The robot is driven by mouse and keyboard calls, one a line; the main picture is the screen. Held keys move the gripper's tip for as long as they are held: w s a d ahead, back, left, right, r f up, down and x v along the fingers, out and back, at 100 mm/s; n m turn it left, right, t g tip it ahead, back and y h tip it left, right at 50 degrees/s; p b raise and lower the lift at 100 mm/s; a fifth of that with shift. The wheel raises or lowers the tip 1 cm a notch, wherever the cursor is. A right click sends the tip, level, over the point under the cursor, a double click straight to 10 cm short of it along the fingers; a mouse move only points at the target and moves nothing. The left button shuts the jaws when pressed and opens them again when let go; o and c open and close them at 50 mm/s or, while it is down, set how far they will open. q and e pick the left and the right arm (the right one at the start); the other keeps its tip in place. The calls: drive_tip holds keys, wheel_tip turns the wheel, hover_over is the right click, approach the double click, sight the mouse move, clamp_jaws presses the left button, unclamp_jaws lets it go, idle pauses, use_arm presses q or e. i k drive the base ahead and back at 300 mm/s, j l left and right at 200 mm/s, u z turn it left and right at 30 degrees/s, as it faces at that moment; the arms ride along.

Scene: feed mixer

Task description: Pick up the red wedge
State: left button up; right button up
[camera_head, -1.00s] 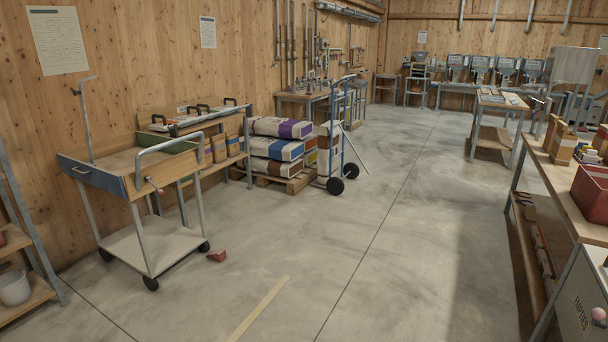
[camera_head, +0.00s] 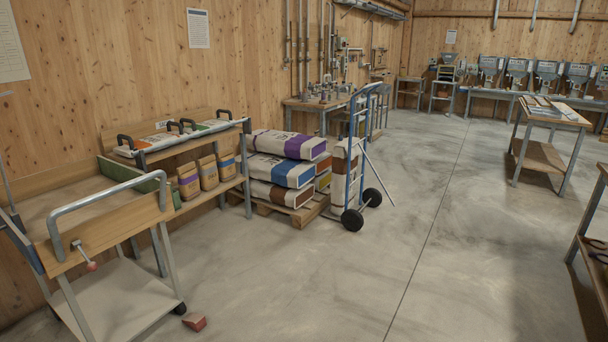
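The red wedge (camera_head: 195,322) lies on the concrete floor at the lower left of the head view. It is just right of the black caster at the near right corner of the wooden-topped cart (camera_head: 112,238). A small gap seems to separate the wedge from the caster. Nothing covers the wedge. Neither of my grippers shows in the head view.
The cart's lower shelf (camera_head: 120,300) sits low beside the wedge. Behind are a bench with paper bags (camera_head: 208,172), a pallet of sacks (camera_head: 280,170) and a blue hand truck (camera_head: 358,165). The floor right of the wedge (camera_head: 330,290) is clear.

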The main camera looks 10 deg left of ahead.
sight(196, 322)
drive_tip(key=i, duration=0.65)
drive_tip(key=i+u, duration=0.15)
drive_tip(key=i, duration=0.55)
drive_tip(key=i+l, duration=0.2)
drive_tip(key=i, duration=0.45)
drive_tip(key=j+u, duration=0.05)
